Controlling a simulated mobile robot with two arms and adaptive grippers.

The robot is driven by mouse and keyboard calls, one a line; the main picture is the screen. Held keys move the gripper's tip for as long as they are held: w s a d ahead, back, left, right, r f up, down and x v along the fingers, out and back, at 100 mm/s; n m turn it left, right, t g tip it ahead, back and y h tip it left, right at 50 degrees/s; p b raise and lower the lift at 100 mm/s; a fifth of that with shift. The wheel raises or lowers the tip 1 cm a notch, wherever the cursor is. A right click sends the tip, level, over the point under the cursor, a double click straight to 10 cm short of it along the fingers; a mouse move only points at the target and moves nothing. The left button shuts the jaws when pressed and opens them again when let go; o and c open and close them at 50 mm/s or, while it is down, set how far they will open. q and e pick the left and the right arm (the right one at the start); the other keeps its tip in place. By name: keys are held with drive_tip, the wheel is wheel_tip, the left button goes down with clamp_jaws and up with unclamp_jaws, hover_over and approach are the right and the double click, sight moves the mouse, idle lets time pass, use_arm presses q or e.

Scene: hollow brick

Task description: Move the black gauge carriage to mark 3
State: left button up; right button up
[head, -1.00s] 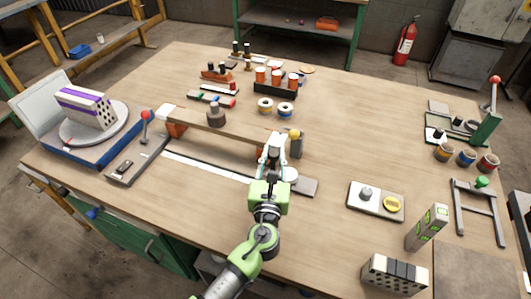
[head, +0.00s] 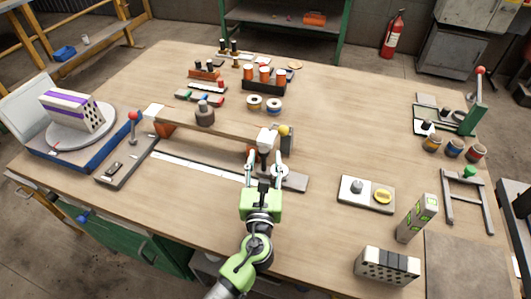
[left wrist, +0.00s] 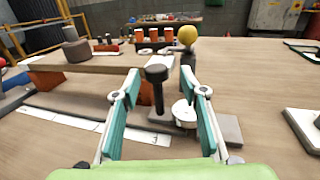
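The black gauge carriage (left wrist: 156,88) shows in the left wrist view as an upright black post with a wider round head, on a low base near the right end of the rail. It also shows in the head view (head: 264,162). A white scale strip (head: 195,166) runs left from it along the table; I cannot read its marks. My left gripper (head: 263,168) is open, with its fingers apart on either side of the post in the picture. In the left wrist view I see a gap between the post and both fingers (left wrist: 167,98). My right gripper is out of view.
A wooden beam (head: 228,125) on orange supports stands just behind the strip, with a dark weight (head: 204,113) on it. A yellow-knobbed post (head: 285,140) stands close behind the gripper. A red-knobbed lever (head: 134,128) is at the strip's left end. A pale plate (head: 366,194) lies to the right.

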use_arm(q)
drive_tip(key=s, duration=0.9)
drive_tip(key=shift+a, duration=0.35)
